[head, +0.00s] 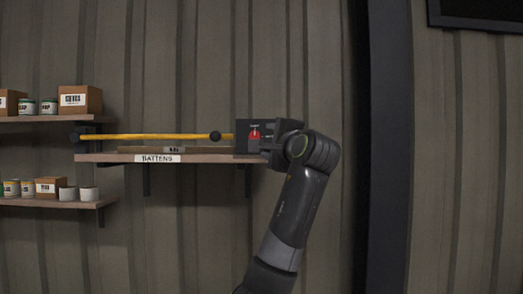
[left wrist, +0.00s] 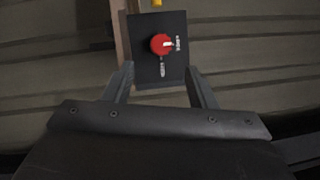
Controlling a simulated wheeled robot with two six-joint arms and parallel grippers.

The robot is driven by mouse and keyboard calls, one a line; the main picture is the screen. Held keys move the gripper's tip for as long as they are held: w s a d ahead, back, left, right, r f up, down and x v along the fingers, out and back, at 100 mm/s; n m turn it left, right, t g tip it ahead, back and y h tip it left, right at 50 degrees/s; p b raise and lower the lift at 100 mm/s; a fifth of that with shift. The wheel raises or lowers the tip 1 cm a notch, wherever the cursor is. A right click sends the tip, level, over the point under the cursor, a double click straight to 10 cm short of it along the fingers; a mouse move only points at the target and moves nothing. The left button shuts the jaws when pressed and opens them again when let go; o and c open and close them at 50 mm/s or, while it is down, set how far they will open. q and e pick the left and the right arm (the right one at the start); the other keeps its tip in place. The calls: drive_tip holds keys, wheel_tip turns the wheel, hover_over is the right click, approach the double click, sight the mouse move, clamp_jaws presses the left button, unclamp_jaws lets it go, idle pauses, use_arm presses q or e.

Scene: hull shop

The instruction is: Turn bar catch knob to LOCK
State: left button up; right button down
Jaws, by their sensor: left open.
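The bar catch is a dark box at the right end of the battens shelf, with a red knob (head: 254,134) on its face. The left wrist view shows the red knob (left wrist: 161,44) on a dark plate (left wrist: 147,74), with a white pointer mark and small white lettering that I cannot read. The pointer is toward the lettering on the right side of the plate. My left gripper (left wrist: 160,83) is open, its two fingers apart with the plate between and beyond them and the knob ahead of the tips. In the head view it covers part of the box. My right gripper is not in view.
A yellow bar (head: 160,136) runs across the front of the battens shelf (head: 205,158) into the box. Shelves with cartons (head: 80,99) and tins stand at the left. A dark post (head: 385,150) stands right of my arm.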

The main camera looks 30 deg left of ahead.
use_arm(q)
drive_tip(key=r+b+v, duration=0.1)
drive_tip(key=b+v, duration=0.1)
drive_tip(key=v, duration=0.6)
drive_tip(key=shift+s+d+f+b, duration=0.3)
drive_tip(key=shift+d+f+b, duration=0.05)
drive_tip(key=shift+f, duration=0.2)
